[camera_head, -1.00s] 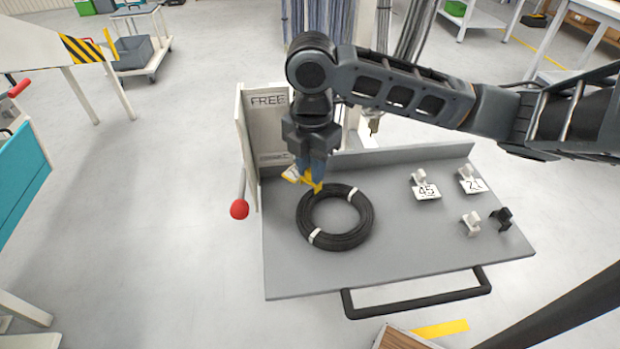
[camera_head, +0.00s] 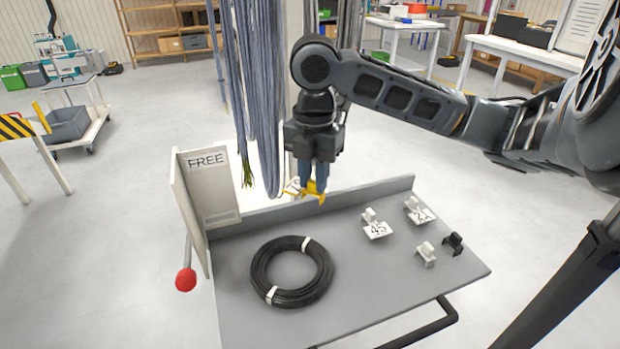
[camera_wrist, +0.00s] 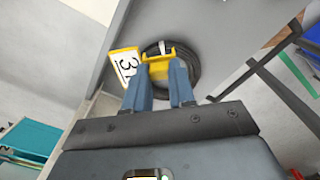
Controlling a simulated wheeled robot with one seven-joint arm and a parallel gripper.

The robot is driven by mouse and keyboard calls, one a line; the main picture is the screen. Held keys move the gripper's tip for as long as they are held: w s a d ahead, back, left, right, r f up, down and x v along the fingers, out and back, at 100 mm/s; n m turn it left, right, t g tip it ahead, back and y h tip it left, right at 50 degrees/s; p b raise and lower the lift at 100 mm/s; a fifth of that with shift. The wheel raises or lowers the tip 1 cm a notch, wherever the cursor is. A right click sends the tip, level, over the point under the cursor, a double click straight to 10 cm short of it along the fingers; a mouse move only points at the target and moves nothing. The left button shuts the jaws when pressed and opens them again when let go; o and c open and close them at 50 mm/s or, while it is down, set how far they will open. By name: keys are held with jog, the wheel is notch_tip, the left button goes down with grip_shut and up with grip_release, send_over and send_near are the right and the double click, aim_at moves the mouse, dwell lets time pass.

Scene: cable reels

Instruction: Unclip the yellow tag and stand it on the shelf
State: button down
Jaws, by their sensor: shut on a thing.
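My gripper (camera_head: 315,180) is shut on the yellow tag (camera_head: 319,194) and holds it off the coil, in front of the shelf's back edge in the head view. In the wrist view, the tag's yellow clip (camera_wrist: 167,64) is between my fingers (camera_wrist: 160,80). Its white card with a yellow border (camera_wrist: 126,64) sticks out to the left, with a "3" and part of another digit showing. The grey shelf (camera_head: 350,285) lies below. A black cable coil (camera_head: 262,275) with white bands lies flat on its left part, apart from the tag.
White tags marked 45 (camera_head: 376,231) and 21 (camera_head: 420,213) stand at the shelf's right. A white clip (camera_head: 426,257) and a black clip (camera_head: 453,243) are in front of them. A "FREE" panel (camera_head: 210,185) and a red-knobbed lever (camera_head: 186,279) are at the left. Hanging cables (camera_head: 262,100) are behind.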

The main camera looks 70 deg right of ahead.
aim_at(314, 181)
jog(key=c, duration=1.6)
grip_release()
grip_shut()
jog(key=shift+r, duration=0.15)
jog(key=shift+r+p, duration=1.15)
jog(key=shift+r, duration=0.25)
